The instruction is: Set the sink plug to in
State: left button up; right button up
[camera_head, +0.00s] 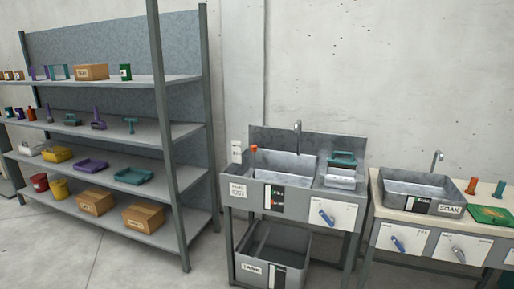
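A grey metal sink (295,182) on a stand is right of centre, with a tap (297,138) at its back. A small red-orange piece (253,148) stands at the sink's back left; it may be the plug or its handle, but I cannot tell. A blue lever (325,214) sits tilted on a white plate at the sink's front right. A black indicator strip (274,199) with red and green marks is on the front; its marks are too small to read. The drain is not visible. Neither of my grippers is in view.
Below the sink is a grey tank (270,262). To the right, a bench carries a soak basin (420,189), a green tray (491,215), and a blue lever (397,243) and a grey lever (458,254) on its front. A loaded shelf rack (180,140) stands left. Floor (110,262) is clear in front.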

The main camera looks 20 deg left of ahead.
aim_at(253, 148)
jog(key=i+u, duration=0.2)
jog(key=i, duration=0.2)
jog(key=i+l+u, duration=0.15)
jog(key=i, duration=0.25)
jog(key=i+l+u, duration=0.2)
jog(key=i, duration=0.2)
